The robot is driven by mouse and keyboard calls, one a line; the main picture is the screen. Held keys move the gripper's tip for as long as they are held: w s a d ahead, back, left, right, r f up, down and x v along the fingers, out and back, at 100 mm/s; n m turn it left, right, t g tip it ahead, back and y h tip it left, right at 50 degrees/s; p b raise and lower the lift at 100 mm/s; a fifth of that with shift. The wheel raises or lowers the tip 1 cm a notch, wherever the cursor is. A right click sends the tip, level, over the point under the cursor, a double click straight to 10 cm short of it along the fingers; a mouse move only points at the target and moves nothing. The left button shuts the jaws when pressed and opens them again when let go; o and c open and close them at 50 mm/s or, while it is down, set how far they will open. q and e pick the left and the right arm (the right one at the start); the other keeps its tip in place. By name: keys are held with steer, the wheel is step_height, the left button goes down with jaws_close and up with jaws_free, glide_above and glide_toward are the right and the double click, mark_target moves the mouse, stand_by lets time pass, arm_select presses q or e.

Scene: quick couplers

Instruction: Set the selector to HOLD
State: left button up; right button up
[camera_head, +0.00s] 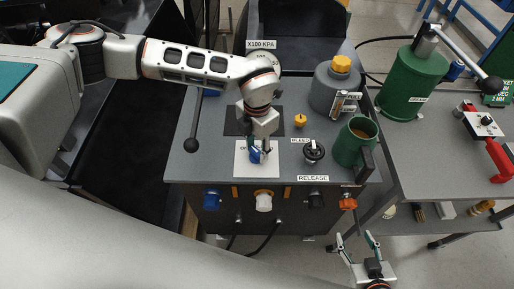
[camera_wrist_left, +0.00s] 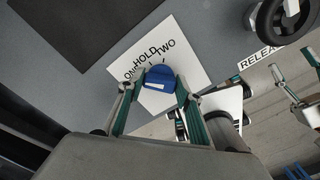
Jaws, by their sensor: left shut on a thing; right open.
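The selector is a blue knob (camera_wrist_left: 160,77) on a white plate (camera_wrist_left: 198,62) lettered ONE, HOLD and TWO. It also shows in the head view (camera_head: 256,155), partly behind my left gripper. My left gripper (camera_head: 262,146) comes down from above and is shut on the knob; in the wrist view its fingers (camera_wrist_left: 158,90) are on either side of it. A pale mark shows on the knob, but I cannot tell which word it points to. My right gripper (camera_head: 357,240) is open and empty at the lower right, in front of the bench.
A black knob (camera_head: 313,151) by the RELEASE label and a small yellow knob (camera_head: 300,120) are right of the plate. A green mug (camera_head: 352,144) and a grey yellow-capped container (camera_head: 334,88) stand at the bench's right. A black lever (camera_head: 192,140) is at left.

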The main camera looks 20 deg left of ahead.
arm_select(q)
steer(key=shift+m+b, duration=0.45)
steer(key=shift+m, duration=0.55)
steer(key=m+b, duration=0.1)
steer(key=m, duration=0.3)
steer(key=shift+d+m, duration=0.15)
steer(key=shift+m, duration=0.95)
steer(key=o, duration=1.1)
